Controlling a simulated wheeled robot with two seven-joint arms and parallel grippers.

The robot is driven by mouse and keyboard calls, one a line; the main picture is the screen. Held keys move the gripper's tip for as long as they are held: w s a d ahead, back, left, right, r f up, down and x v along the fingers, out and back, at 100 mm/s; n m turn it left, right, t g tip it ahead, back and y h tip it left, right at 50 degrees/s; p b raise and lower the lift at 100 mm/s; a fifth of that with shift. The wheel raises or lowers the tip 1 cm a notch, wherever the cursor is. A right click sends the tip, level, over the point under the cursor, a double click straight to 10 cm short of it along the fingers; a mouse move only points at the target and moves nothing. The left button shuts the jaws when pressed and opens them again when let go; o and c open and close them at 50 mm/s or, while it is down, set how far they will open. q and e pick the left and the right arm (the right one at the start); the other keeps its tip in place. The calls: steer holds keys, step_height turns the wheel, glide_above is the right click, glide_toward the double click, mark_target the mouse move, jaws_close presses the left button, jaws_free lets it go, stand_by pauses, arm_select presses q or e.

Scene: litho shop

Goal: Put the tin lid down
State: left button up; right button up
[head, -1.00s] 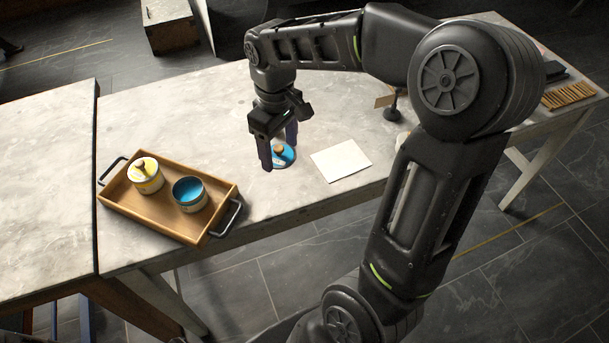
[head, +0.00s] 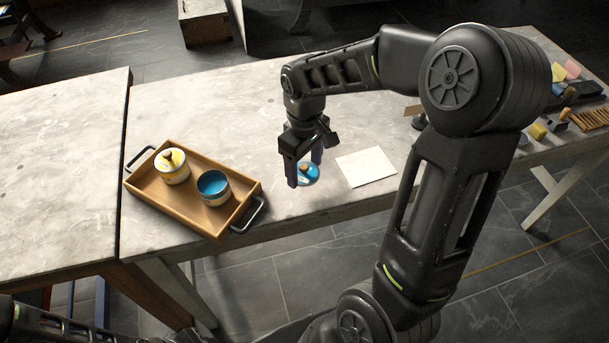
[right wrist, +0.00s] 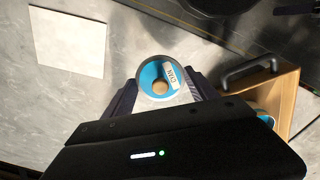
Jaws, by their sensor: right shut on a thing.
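My right gripper (head: 304,172) points down and is shut on the lid, one finger on each side. The lid is low over or at the table's front part, left of a white sheet; I cannot tell whether it touches the table. My left gripper is not in view.
A wooden tray (head: 160,204) with black handles stands to the left, holding a yellow-lidded tin (head: 172,172) and an open tin with blue inside (head: 213,188). A white paper sheet (head: 366,167) lies to the right. The stone tabletop (head: 235,125) behind is clear.

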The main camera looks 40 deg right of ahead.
mark_target(305, 170)
steer(key=shift+f, duration=0.1)
steer(key=shift+f, duration=1.7)
steer(key=shift+f, duration=0.2)
steer(key=o, duration=1.3)
steer(key=shift+o, duration=0.2)
steer(key=shift+r, duration=0.1)
step_height(305, 170, up, 12)
steer(key=shift+r, duration=0.1)
